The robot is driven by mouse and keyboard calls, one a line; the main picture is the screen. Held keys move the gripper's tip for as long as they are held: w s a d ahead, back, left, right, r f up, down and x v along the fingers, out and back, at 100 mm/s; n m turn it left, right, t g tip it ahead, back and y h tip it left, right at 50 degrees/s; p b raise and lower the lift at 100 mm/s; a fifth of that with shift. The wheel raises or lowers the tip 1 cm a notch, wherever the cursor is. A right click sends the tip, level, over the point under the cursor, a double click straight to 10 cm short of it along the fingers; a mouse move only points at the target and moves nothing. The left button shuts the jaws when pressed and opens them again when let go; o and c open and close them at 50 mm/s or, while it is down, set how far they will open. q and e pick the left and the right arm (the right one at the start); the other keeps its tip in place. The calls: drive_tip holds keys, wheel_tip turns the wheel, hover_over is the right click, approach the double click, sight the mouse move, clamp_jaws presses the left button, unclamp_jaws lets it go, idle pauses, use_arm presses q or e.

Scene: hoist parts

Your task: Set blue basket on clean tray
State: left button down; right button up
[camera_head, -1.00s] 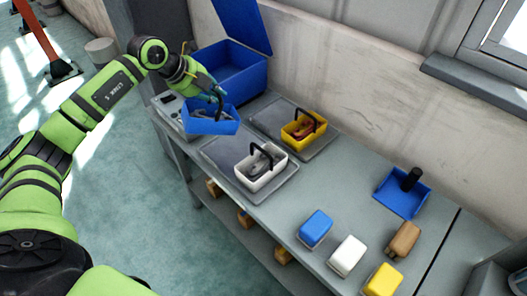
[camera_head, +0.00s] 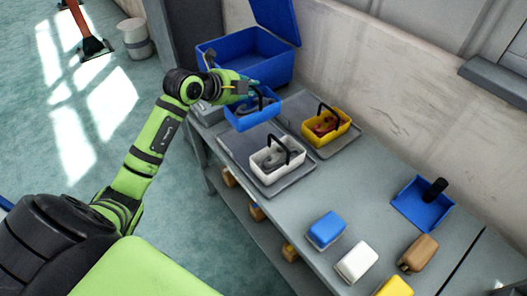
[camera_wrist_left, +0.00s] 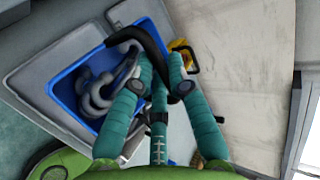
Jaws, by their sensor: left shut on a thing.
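The blue basket (camera_head: 247,120) hangs by its dark handle from my left gripper (camera_head: 248,88), above the left end of the table. It holds grey curved parts. In the left wrist view, the basket (camera_wrist_left: 62,92) lies below my teal fingers (camera_wrist_left: 163,78), which are shut around the black handle (camera_wrist_left: 148,40). A grey tray (camera_head: 234,150) carries a white basket (camera_head: 275,163) with grey parts. Another grey tray (camera_head: 337,149) behind it carries a yellow basket (camera_head: 325,127) with reddish parts. I cannot tell which tray is the clean one. My right gripper is out of view.
An open blue bin (camera_head: 275,60) stands behind the held basket. Blue (camera_head: 326,230), white (camera_head: 357,263), brown (camera_head: 419,252) and yellow (camera_head: 394,287) blocks lie toward the front right. A blue dustpan-like tray (camera_head: 420,210) with a black upright piece lies near the wall.

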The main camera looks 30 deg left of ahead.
sight(232, 119)
use_arm(q)
drive_tip(key=shift+s+a, duration=0.2)
drive_tip(key=shift+a, duration=0.15)
wheel_tip(232, 119, down, 10)
drive_tip(key=shift+a+r+p, duration=0.1)
drive_tip(key=shift+p, duration=0.5)
drive_tip(key=c, duration=1.3)
unclamp_jaws()
drive_tip(key=shift+f, duration=0.2)
drive_tip(key=shift+o, duration=0.5)
drive_tip(key=shift+s+r, duration=0.1)
drive_tip(key=v, duration=0.6)
drive_tip(key=b+v, duration=0.1)
drive_tip(key=v, duration=0.5)
drive_tip(key=shift+s+d, duration=0.1)
drive_tip(key=shift+d, duration=0.15)
